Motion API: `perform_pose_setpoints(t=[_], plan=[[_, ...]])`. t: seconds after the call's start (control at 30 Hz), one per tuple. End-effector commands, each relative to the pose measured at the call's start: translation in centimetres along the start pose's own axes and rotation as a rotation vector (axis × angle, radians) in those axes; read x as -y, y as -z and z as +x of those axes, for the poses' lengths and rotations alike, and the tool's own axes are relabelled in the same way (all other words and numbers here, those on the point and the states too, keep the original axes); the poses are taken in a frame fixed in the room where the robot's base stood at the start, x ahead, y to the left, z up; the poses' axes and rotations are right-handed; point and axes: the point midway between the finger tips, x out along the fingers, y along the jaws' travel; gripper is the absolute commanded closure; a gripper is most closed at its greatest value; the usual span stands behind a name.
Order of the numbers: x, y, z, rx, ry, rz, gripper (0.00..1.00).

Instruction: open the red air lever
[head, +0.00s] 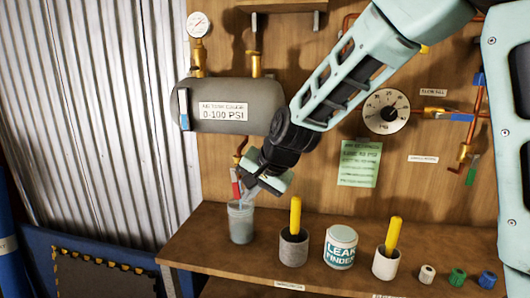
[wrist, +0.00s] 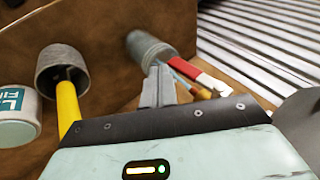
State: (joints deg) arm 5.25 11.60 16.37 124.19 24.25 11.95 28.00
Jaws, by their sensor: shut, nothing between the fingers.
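The red air lever (head: 236,190) shows below the grey tank, just left of my gripper in the head view. In the wrist view the red lever (wrist: 213,84) lies to the right of the fingers, beside a brass fitting (wrist: 202,93). Part of the valve is hidden behind my gripper.
The jar (head: 240,228) stands below my gripper. Yellow-handled brushes in cups (head: 293,250) and a leak finder tub (head: 340,250) stand to its right on the wooden shelf (head: 210,258). The tank (head: 235,92) hangs above; corrugated metal (head: 110,110) is at left.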

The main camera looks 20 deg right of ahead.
Motion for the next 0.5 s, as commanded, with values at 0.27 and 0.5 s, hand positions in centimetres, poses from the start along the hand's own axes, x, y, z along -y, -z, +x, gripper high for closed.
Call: perform_pose_setpoints(t=[0.27,0.5], plan=[[0.1,0.1,-5.3,-0.006,0.003,-0.001,1.00],[0.1,0.1,-11.0,-0.006,0.003,0.000,1.00]])
